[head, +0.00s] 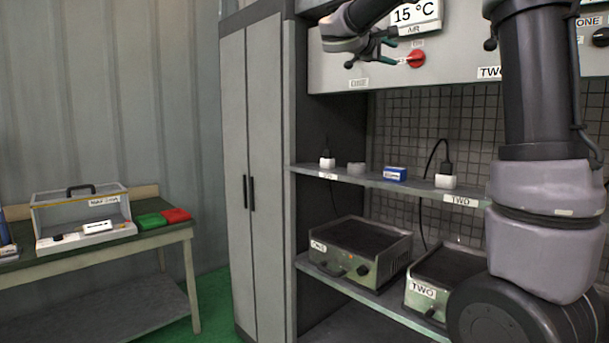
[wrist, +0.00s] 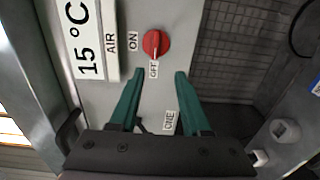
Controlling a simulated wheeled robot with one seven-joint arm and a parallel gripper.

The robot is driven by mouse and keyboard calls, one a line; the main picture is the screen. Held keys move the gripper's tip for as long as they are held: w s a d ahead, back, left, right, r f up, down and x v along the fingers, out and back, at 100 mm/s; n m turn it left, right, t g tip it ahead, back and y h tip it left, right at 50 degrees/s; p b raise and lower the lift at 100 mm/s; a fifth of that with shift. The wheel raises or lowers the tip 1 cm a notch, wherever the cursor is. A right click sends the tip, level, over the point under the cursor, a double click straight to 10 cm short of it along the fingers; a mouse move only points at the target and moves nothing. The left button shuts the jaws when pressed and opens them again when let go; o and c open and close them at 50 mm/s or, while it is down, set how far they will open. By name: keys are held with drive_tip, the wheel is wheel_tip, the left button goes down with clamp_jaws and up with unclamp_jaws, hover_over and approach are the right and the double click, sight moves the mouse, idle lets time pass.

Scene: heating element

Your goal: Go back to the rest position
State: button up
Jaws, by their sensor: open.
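My gripper (head: 384,56) is at the top of the head view, in front of the grey control panel (head: 340,72). In the wrist view its two green fingers (wrist: 158,95) are spread apart with nothing between them. A red knob (head: 416,58) on the panel is just right of the fingers in the head view. In the wrist view the red knob (wrist: 155,43) lies beyond the fingertips, between ON and OFF labels, with its white mark toward OFF. A display (wrist: 84,38) beside it reads 15 °C, with AIR under it.
A shelf (head: 310,170) below the panel carries plugs, sockets and a blue box (head: 395,174). Heaters labelled ONE (head: 355,250) and TWO (head: 440,283) stand lower down.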

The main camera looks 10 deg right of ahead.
drive_tip(key=s+d+f+m+g+y, duration=0.15)
drive_tip(key=s+f+y, duration=0.25)
drive_tip(key=s+f, duration=0.4)
drive_tip(key=s+d+f+m+g+y, duration=0.1)
drive_tip(key=s+f+m+g+y, duration=0.2)
drive_tip(key=s+f, duration=0.5)
drive_tip(key=s+a+f+m+y, duration=0.7)
drive_tip(key=s+a+f+y, duration=0.2)
drive_tip(key=s, duration=0.5)
wheel_tip(320, 180, down, 2)
drive_tip(key=shift+s+a+f+t, duration=0.1)
drive_tip(key=shift+s+a+t, duration=0.25)
drive_tip(key=shift+a, duration=0.9)
drive_tip(key=shift+d, duration=0.15)
